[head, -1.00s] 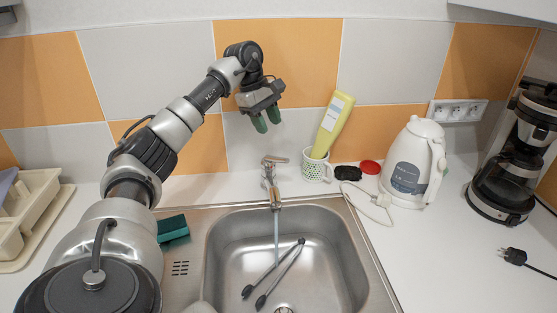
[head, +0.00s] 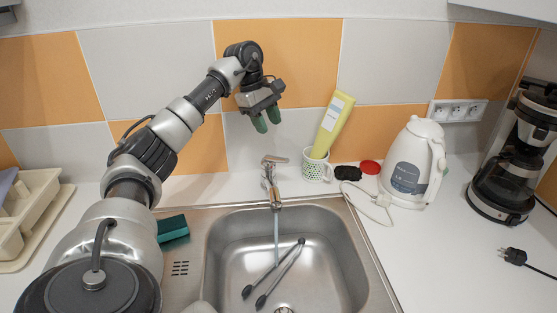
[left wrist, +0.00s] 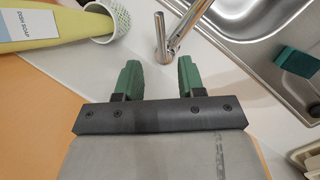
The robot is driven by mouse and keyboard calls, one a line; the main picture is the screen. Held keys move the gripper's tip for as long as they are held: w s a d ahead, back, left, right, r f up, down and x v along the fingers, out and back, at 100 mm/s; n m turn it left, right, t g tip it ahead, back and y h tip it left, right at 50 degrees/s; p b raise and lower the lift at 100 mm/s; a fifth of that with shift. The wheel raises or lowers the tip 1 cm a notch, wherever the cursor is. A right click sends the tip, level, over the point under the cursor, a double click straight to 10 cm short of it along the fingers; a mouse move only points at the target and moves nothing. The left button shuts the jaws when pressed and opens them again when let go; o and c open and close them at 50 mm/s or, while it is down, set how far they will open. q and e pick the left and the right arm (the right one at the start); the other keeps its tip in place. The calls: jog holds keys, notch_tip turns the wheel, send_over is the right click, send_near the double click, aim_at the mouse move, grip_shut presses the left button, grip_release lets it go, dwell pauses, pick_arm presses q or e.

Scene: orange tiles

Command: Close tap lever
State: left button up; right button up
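The tap (head: 270,184) stands at the back edge of the sink. Its lever (head: 275,159) is on top, and a stream of water (head: 276,235) runs from the spout into the basin. My left gripper (head: 267,122) hangs above and slightly behind the tap, clear of it, fingers pointing down. In the left wrist view, its two green fingertips (left wrist: 159,80) are apart with nothing between them. The tap (left wrist: 163,40) shows just beyond them there. My right gripper is in neither view.
Tongs (head: 275,275) lie in the sink (head: 330,240). A green sponge (head: 172,229) sits at its left. Right of the tap are a dotted cup (head: 315,170) holding a dish soap bottle (head: 332,125), a white kettle (head: 412,165) and a coffee maker (head: 515,155).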

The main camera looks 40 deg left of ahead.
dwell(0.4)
pick_arm(q)
jog(key=shift+r, duration=0.15)
jog(key=shift+c, duration=1.2)
jog(key=d+r+y+p, duration=0.1)
jog(key=r, duration=0.1)
jog(key=r+y+p, duration=0.1)
jog(key=r+p, duration=0.1)
jog(key=d+r+g+y+p, duration=0.1)
jog(key=p, duration=0.1)
jog(key=shift+w+d+r+m+y, duration=0.15)
jog(key=shift+d+r+m+y, duration=0.15)
jog(key=shift+d+r+y, duration=0.1)
grip_shut()
jog(key=p, duration=0.3)
send_over(281, 160)
jog(key=a, duration=0.2)
notch_tip(281, 160, down, 9)
jog(key=f, duration=0.1)
jog(key=d+f+p, duration=0.1)
jog(key=f, duration=0.1)
jog(key=shift+d+f+y, duration=0.3)
jog(key=shift+y, duration=0.1)
jog(key=shift+w+d+f, duration=0.1)
jog(key=shift+d+f, duration=0.1)
jog(key=shift+f, duration=0.25)
